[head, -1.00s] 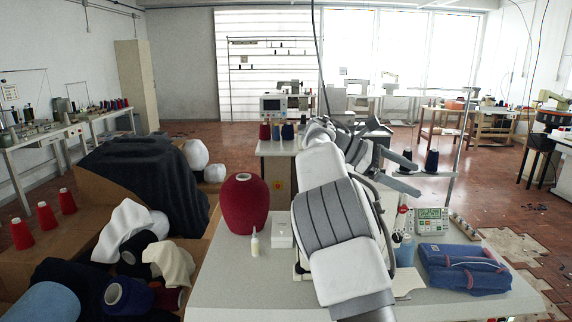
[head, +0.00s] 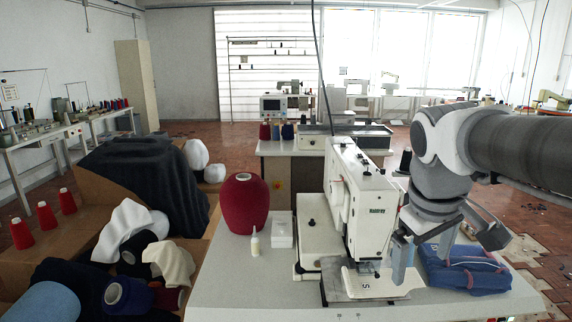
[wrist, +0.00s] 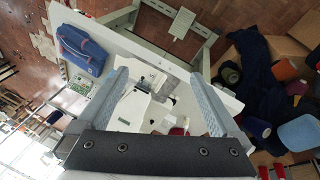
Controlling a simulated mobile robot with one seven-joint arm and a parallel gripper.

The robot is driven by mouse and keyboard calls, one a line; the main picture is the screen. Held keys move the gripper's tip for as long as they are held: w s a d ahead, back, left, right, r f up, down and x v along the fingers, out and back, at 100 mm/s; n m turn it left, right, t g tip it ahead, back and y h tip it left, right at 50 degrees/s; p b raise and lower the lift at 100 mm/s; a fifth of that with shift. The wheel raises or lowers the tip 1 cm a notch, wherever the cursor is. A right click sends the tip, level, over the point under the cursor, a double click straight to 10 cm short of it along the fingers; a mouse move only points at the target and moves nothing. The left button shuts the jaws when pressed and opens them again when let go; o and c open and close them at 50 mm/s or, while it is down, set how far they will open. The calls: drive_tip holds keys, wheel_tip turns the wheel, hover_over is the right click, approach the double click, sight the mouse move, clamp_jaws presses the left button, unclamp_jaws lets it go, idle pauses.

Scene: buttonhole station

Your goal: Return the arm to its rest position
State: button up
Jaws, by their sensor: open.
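My arm reaches in from the right edge in the head view and bends down at the wrist. My gripper (head: 422,260) points downward over the right part of the worktable (head: 235,285), just right of the white buttonhole machine (head: 375,215). Its two fingers stand apart with nothing between them in the wrist view (wrist: 160,90). The machine and the table lie below the fingers there.
A dark red thread cone (head: 242,205), a small bottle (head: 255,243) and a white box (head: 282,234) stand left of the machine. Cartons with cloth and cones (head: 115,290) stand farther left. A grey control box (wrist: 82,88) shows in the wrist view.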

drive_tip(key=s+a+f+m+t+y, duration=0.1)
drive_tip(key=s+a+f+m, duration=0.1)
drive_tip(key=s, duration=0.3)
drive_tip(key=s+a+f+m+t+y, duration=0.1)
drive_tip(key=s+a+f+m, duration=0.1)
drive_tip(key=s+a, duration=0.3)
drive_tip(key=shift+s+f+t, duration=0.3)
drive_tip(key=shift+s+f, duration=0.15)
drive_tip(key=shift+f, duration=0.35)
drive_tip(key=shift+a, duration=0.1)
drive_tip(key=shift+c, duration=0.2)
